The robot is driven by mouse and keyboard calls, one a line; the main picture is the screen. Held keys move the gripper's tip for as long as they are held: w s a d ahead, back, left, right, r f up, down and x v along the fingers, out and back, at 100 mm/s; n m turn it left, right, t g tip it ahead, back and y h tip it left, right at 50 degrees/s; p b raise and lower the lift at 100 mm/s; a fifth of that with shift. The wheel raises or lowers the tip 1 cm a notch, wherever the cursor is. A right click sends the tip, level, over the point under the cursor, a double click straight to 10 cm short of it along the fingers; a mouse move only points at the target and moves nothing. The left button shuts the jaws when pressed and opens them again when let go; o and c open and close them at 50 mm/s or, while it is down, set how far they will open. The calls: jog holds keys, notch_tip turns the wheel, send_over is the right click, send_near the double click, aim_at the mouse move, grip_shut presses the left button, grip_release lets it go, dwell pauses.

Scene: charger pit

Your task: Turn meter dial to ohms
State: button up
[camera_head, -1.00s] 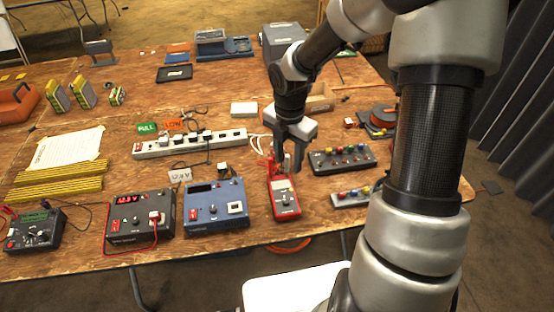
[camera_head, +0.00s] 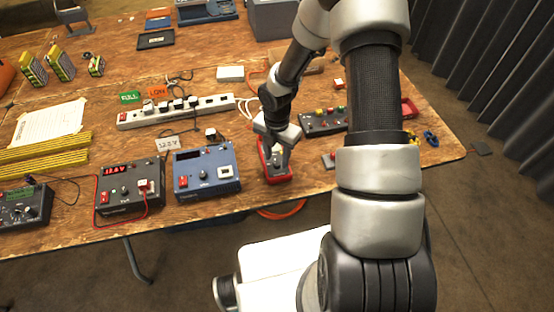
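The red handheld meter (camera_head: 279,180) lies on the wooden table near its front edge, right of the blue box. My gripper (camera_head: 276,163) is pointed down right over the meter and hides its upper part and its dial. The dial's setting cannot be read. The fingers are small and dark here, so I cannot tell whether they are shut on the dial or apart around it.
A blue box (camera_head: 207,173) with a knob stands close left of the meter, then a dark box (camera_head: 131,187) with a lit red display. A power strip (camera_head: 176,112) lies behind. A button box (camera_head: 322,122) stands behind right, partly hidden by my arm.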

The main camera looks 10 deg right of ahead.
jog(key=shift+f, duration=0.7)
grip_shut()
